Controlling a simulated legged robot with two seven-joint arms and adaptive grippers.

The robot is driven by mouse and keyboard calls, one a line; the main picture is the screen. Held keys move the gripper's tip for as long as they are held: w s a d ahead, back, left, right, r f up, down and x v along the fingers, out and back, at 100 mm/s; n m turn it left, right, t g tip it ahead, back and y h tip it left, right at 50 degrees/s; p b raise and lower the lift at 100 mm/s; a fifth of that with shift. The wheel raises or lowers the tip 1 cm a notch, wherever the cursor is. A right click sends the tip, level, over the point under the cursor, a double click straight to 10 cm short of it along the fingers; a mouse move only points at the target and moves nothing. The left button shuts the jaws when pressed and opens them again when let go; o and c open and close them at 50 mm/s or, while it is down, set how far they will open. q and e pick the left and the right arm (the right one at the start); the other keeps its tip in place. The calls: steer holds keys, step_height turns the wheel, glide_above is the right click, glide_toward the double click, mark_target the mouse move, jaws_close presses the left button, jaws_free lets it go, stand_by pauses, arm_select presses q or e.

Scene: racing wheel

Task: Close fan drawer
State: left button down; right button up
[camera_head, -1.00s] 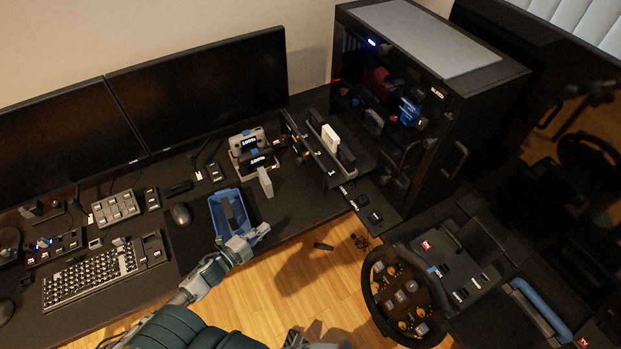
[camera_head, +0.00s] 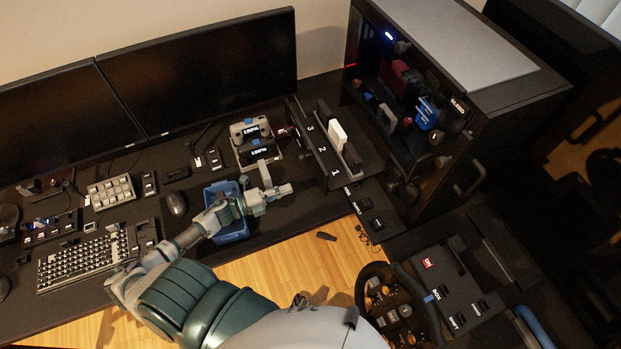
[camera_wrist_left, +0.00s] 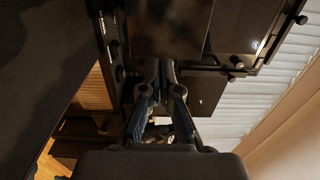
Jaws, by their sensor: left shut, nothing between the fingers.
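The fan drawer (camera_head: 306,137), a dark drawer with a front panel marked 3, 2 and 1, stands out from the open side of the black PC case (camera_head: 490,130). A white block and a dark block sit in it. My left gripper (camera_head: 287,189) is shut and empty, left of the drawer's front panel and pointing at it. I see a gap between them and no contact. In the left wrist view the gripper's fingers (camera_wrist_left: 164,70) point at dark panels; which panel is the drawer front is unclear. My right gripper is not clearly visible.
A blue bin (camera_head: 232,232) sits under my left forearm. Grey devices with displays (camera_head: 251,135) stand behind the gripper. Two monitors (camera_head: 200,70) line the back. A steering wheel (camera_head: 400,305) and a button panel (camera_head: 455,285) are at the lower right. Some desk between bin and drawer is clear.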

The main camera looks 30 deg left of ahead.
mark_target(318, 178)
arm_select(q)
steer(key=x, duration=0.8)
steer(key=shift+w+p, duration=0.2)
steer(key=shift+p, duration=0.2)
steer(key=shift+w+d+f, duration=0.1)
steer(key=shift+w+d, duration=0.2)
steer(key=shift+w, duration=0.1)
arm_select(e)
steer(key=shift+w+r, duration=0.55)
steer(key=shift+w, duration=0.35)
